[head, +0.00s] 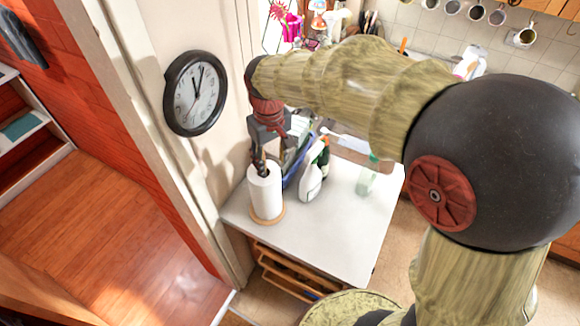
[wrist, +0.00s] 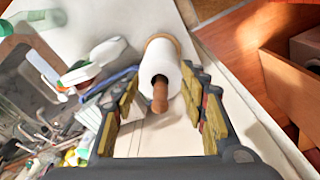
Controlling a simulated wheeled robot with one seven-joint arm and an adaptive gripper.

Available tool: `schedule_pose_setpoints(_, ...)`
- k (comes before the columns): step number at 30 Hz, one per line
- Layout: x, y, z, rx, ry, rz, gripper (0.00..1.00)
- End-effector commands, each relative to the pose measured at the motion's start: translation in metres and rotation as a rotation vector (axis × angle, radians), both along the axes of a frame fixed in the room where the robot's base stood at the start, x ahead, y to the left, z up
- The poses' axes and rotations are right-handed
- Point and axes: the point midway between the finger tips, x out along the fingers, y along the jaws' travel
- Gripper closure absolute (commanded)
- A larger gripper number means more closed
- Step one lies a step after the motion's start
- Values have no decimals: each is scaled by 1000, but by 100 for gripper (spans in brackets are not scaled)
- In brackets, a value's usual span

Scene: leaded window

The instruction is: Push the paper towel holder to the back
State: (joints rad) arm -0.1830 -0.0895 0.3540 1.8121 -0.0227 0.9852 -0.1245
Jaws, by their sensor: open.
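The paper towel holder stands upright near the left edge of the white counter, with a white roll (head: 265,194) on a round wooden base (head: 268,218). In the wrist view the roll (wrist: 163,60) and the wooden post's rounded tip (wrist: 159,95) show between my fingers. My gripper (head: 258,164) is open and points down at the top of the roll. In the wrist view its two fingers (wrist: 162,76) are spread to either side of the post and roll. I cannot tell whether a finger touches the roll.
A white spray bottle (head: 311,183) stands close to the right of the roll, with a green bottle and a blue rack behind. A clear glass (head: 366,182) is farther right. The wall with a clock (head: 196,93) is at left. The front counter (head: 310,240) is clear.

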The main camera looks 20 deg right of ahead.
Motion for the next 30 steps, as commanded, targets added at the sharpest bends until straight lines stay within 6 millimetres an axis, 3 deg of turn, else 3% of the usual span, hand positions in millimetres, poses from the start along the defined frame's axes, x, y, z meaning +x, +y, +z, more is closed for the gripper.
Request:
schedule_pose_setpoints(6,51,24,-5,-21,54,92,57)
schedule_pose_setpoints(12,77,36,-10,-30,67,150,57)
schedule_pose_setpoints(30,83,38,-19,-33,71,164,57)
